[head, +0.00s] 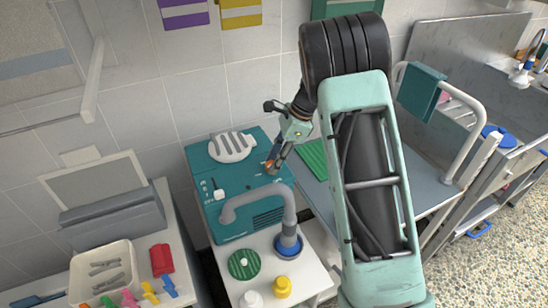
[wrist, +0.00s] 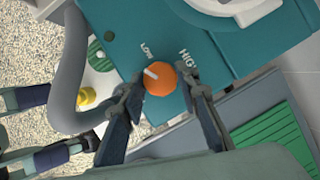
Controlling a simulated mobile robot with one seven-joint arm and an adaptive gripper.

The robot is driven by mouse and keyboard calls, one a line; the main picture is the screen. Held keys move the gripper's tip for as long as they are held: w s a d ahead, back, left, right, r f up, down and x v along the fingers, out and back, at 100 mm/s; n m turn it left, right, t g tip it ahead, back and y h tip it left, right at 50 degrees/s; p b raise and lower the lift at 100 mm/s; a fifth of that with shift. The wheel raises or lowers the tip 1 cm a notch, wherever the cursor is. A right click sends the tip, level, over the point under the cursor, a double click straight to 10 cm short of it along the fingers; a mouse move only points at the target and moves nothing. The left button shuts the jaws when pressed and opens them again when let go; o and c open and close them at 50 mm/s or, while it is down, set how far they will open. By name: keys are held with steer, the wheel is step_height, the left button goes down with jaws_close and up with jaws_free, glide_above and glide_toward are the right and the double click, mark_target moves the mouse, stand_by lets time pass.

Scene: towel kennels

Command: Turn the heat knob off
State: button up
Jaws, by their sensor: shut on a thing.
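The heat knob is an orange round knob (wrist: 160,80) on the top of a teal machine (head: 231,212). A white pointer line on the knob points to the upper left in the wrist view, below the printed LOW; a second word that reads like HIGH is to the right. My gripper (wrist: 162,88) has one finger at each side of the knob and is shut on it. In the head view my gripper (head: 274,164) reaches down to the machine's right part and partly covers the knob. No OFF mark by the knob is readable.
A grey curved pipe (head: 285,203) rises in front of the machine. A green ribbed mat (head: 313,158) lies to the right. A bin with clips (head: 81,268) stands at left.

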steer(key=n+g+p, duration=0.1)
steer(key=n, duration=0.2)
steer(key=n+g+h+p, duration=0.1)
steer(key=n, duration=0.2)
steer(key=shift+w+a+p, duration=0.1)
steer(key=shift+w+p, duration=0.1)
steer(key=shift+p, duration=0.15)
steer(key=n+g+h, duration=0.1)
steer(key=n, duration=0.2)
steer(key=n+p, duration=0.1)
steer(key=n, duration=0.2)
steer(key=shift+a+g+h, duration=0.1)
steer(key=shift+g+h, duration=0.3)
steer(key=shift+n, duration=0.4)
steer(key=o, duration=1.2)
steer(key=shift+c, duration=0.2)
steer(key=shift+w, duration=0.1)
steer(key=v, duration=1.2)
